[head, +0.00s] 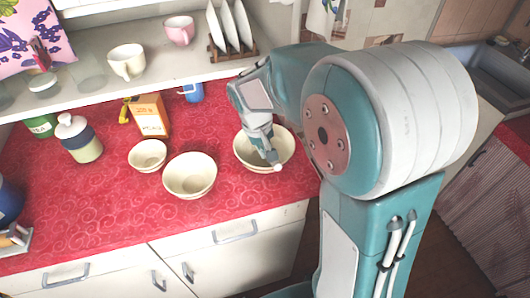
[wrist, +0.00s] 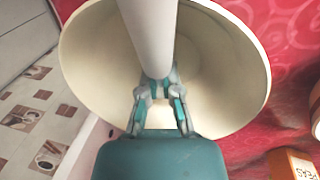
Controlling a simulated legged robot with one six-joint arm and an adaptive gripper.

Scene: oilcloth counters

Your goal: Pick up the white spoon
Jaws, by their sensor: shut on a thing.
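My gripper (head: 268,154) reaches down into the right-hand cream bowl (head: 242,160) on the red counter. In the wrist view my gripper (wrist: 160,92) is shut on a long white piece, which I take to be the white spoon (wrist: 148,35). The piece runs from the top edge of that view down between the fingers, over the cream bowl (wrist: 230,70). In the head view a small pale tip (head: 278,168) shows at the fingers, in front of the bowl. The rest of the spoon is hidden, and its scoop cannot be made out.
Two more cream bowls, a larger one (head: 190,176) and a smaller one (head: 147,156), stand to the left. A peas box (head: 151,115), a blue mug (head: 192,92) and a lidded jar (head: 80,140) stand behind or farther left. A shelf (head: 160,72) overhangs the back.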

